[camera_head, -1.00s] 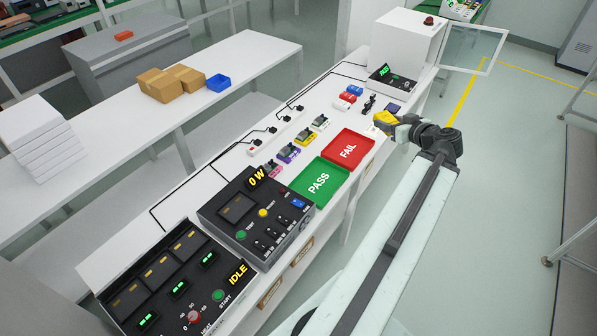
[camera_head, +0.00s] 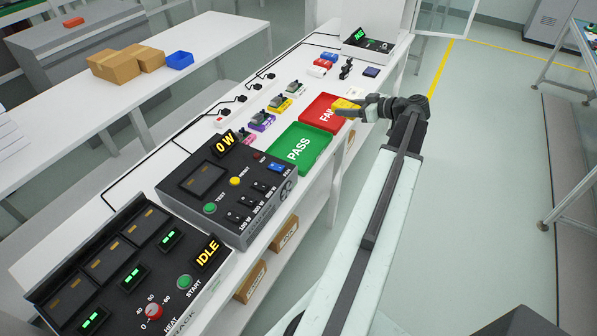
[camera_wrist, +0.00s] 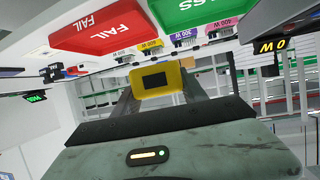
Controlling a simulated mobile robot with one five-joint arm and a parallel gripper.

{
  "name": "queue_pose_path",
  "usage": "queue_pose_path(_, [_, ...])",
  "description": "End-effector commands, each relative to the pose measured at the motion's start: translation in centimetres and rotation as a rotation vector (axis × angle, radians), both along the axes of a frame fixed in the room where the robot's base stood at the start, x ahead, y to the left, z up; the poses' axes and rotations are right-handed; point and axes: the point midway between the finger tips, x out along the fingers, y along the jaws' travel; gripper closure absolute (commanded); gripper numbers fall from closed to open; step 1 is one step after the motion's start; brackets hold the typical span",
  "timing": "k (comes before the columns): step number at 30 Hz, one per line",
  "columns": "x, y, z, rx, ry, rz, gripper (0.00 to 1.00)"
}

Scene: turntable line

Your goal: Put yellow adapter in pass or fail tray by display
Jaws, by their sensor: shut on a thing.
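My gripper (camera_head: 364,106) is shut on the yellow adapter (camera_head: 345,104), held at the right edge of the red FAIL tray and covering part of its label. In the wrist view, the adapter (camera_wrist: 174,76) sits between the fingers, its dark panel facing the camera. The red FAIL tray (camera_head: 313,103) and green PASS tray (camera_head: 318,143) lie side by side on the white bench. Both appear empty where visible. A tester at the far end has a small display (camera_head: 374,39) with green lettering too small to read surely.
Several coloured adapters on sockets (camera_head: 262,121) line the bench behind the trays. A black power tester (camera_head: 215,190) showing 0 W and a rack (camera_head: 135,260) showing IDLE stand nearer. Red, white and blue blocks (camera_head: 322,64) lie beyond the trays. Floor to the right is open.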

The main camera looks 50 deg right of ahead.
Motion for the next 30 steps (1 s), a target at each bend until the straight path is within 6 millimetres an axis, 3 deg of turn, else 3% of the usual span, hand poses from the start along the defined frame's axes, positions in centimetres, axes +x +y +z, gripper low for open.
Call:
queue_pose_path(1, [0.8,-0.7,-4.1,0.0,-0.002,0.034,1.0])
queue_pose_path(4, [1.6,-0.9,-6.5,0.001,-0.006,0.092,1.0])
queue_pose_path(8, [2.2,-1.0,-8.0,0.0,-0.01,0.137,1.0])
queue_pose_path(15, [2.6,-0.4,-7.9,0.0,-0.011,0.153,1.0])
queue_pose_path(17, [3.0,0.7,-8.0,0.0,-0.01,0.154,1.0])
queue_pose_path(30, [8.5,12.2,-9.3,-0.001,-0.01,0.155,1.0])
